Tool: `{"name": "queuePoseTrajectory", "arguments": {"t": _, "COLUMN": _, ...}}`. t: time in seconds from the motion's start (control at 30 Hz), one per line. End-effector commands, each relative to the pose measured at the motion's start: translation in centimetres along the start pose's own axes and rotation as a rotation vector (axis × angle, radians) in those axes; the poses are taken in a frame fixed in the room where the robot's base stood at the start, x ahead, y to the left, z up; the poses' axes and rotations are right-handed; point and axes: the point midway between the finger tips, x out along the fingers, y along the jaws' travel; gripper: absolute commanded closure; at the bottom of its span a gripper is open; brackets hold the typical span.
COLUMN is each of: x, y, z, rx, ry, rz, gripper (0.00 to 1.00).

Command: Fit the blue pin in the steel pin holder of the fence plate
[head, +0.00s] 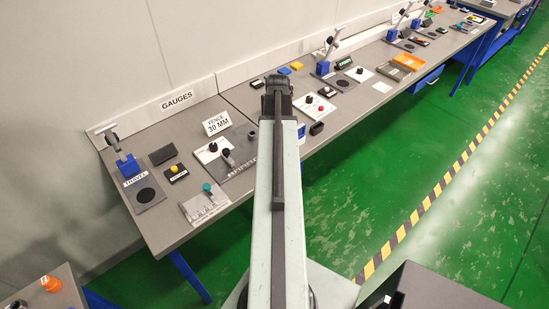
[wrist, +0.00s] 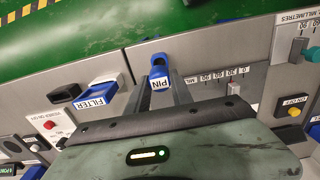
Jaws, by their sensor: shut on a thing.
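The blue pin (wrist: 157,65), with a white PIN label, is between the fingers of my gripper (wrist: 162,77) in the wrist view. My gripper is shut on it. The pin is in front of the fence plate (wrist: 215,82), whose millimetre scale shows to the right of the fingers. In the head view the fence plate (head: 237,163) lies on the bench, left of my arm, below the FENCE 30 MM sign (head: 217,123). My arm hides the pin there. I cannot make out the steel pin holder with certainty, nor whether the pin touches anything.
A blue FILTER drawer (wrist: 97,97) is left of the fingers in the wrist view. A control box with a red button (head: 315,107) stands right of my arm. Green floor lies in front of the bench.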

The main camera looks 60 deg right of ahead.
Motion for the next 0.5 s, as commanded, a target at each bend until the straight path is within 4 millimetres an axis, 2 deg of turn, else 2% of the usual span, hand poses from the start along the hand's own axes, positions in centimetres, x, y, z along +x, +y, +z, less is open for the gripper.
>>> {"name": "queuePoseTrajectory", "arguments": {"t": 0.5, "x": -3.2, "y": 0.0, "z": 0.0, "rx": 0.000, "ry": 0.000, "rz": 0.000, "gripper": 1.00}}
